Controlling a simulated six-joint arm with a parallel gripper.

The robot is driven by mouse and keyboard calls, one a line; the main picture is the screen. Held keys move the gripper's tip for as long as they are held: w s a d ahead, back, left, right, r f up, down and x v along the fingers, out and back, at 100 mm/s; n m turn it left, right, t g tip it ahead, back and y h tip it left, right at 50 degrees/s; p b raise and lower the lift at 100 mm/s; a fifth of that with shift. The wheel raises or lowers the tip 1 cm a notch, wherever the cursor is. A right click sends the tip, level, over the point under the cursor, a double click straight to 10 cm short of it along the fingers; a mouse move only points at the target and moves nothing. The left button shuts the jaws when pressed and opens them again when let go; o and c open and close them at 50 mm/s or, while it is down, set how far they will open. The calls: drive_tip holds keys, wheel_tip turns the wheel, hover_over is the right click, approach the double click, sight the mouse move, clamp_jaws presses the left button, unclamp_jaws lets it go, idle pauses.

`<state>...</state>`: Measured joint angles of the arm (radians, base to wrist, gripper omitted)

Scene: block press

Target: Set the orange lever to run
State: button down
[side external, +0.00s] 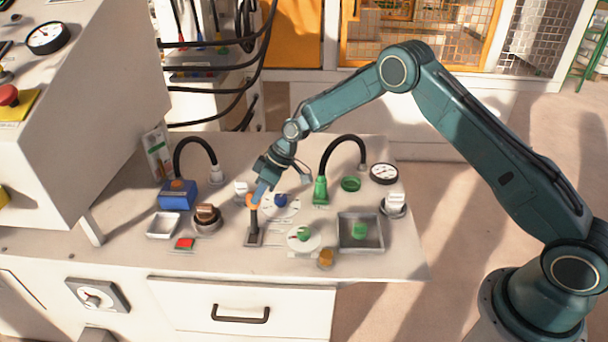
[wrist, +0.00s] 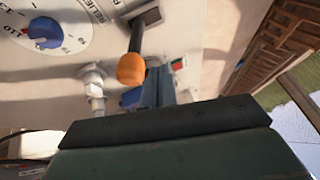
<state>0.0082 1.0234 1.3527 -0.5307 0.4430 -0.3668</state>
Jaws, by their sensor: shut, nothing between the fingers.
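The orange lever (side external: 253,200) has a round orange knob on a dark shaft that rises from a slotted base plate (side external: 254,238) on the bench. In the wrist view the knob (wrist: 131,69) is near, and the shaft runs up the picture to the slot (wrist: 149,17). My gripper (side external: 261,190) is shut and empty, with its blue fingertips right at the knob. In the wrist view the fingers (wrist: 158,87) are just right of the knob; I cannot tell whether they touch it. No run marking is readable.
A blue dial (side external: 281,201) and a green dial (side external: 303,234) are right of the lever. A red button (side external: 185,244) and a brown knob (side external: 207,213) are left. A tray (side external: 376,245) holds a green block. A green hose connector (side external: 320,190) stands behind.

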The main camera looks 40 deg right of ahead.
drive_tip(key=v, duration=1)
drive_tip(key=shift+s+a+r, duration=0.15)
drive_tip(key=shift+s+r, duration=0.2)
drive_tip(key=shift+r, duration=0.05)
drive_tip(key=s+d+r+m+t+h, duration=0.2)
drive_tip(key=s+d+r+m+h, duration=0.1)
drive_tip(key=s+r, duration=1.5)
drive_tip(key=s+d+m+h, duration=0.1)
drive_tip(key=s+d+m, duration=0.1)
drive_tip(key=s, duration=0.9)
drive_tip(key=s+d+r+m+h, duration=0.1)
drive_tip(key=s+d+m, duration=0.1)
drive_tip(key=s, duration=0.9)
drive_tip(key=shift+d+r+m+t+h, duration=0.25)
drive_tip(key=shift+r+m+t+h, duration=0.05)
drive_tip(key=shift+r+t, duration=0.1)
